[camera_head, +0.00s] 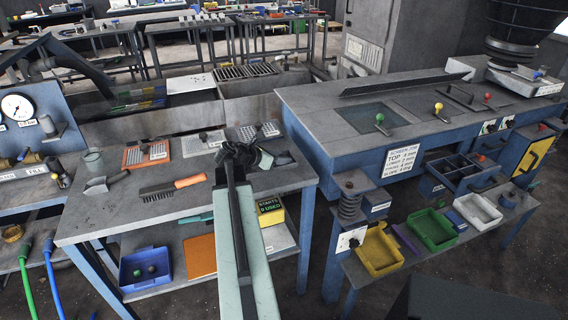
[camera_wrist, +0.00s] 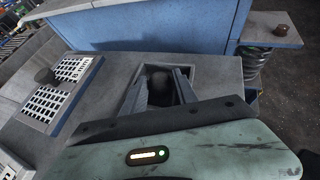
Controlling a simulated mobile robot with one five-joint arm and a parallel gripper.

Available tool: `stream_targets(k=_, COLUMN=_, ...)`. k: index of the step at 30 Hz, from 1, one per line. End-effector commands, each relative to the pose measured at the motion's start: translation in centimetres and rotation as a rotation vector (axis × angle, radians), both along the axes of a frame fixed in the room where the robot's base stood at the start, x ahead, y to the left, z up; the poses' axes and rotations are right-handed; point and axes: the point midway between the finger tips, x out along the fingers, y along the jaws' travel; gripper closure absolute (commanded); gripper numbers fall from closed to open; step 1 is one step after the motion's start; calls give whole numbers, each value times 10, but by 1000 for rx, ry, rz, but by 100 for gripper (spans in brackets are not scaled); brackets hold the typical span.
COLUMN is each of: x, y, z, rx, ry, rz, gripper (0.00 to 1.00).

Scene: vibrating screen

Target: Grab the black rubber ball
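In the wrist view a dark, roundish thing that looks like a black ball (camera_wrist: 158,73) shows between my gripper's fingers, over or in a dark recess. My gripper (camera_wrist: 160,90) has its two fingers apart, one on each side of it, with no clear contact. In the head view my gripper (camera_head: 245,155) is over the right part of the grey workbench and hides what is below it. One also shows on a perforated plate in the wrist view (camera_wrist: 72,68).
An orange-handled brush (camera_head: 172,187), a scoop (camera_head: 105,183) and a grey cup (camera_head: 94,160) are on the bench's left. A blue bin (camera_head: 135,285) with dark balls is on the lower shelf. A blue-sided machine table (camera_head: 320,150) borders the bench on the right.

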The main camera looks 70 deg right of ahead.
Motion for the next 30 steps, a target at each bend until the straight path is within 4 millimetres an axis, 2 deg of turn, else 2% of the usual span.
stream_targets(k=4, x=0, y=0, z=1, rx=0, ry=0, rz=0, gripper=65)
stream_targets(k=5, x=0, y=0, z=1, rx=0, ry=0, rz=0, gripper=68)
stream_targets(k=8, x=0, y=0, z=1, rx=0, ry=0, rz=0, gripper=96)
stream_targets(k=9, x=0, y=0, z=1, rx=0, ry=0, rz=0, gripper=100)
stream_targets(k=20, x=-1, y=0, z=4, rx=0, ry=0, rz=-1, gripper=100)
stream_targets(k=26, x=-1, y=0, z=28, rx=0, ry=0, rz=-1, gripper=100)
stream_targets(k=30, x=-1, y=0, z=58, rx=0, ry=0, rz=-2, gripper=100)
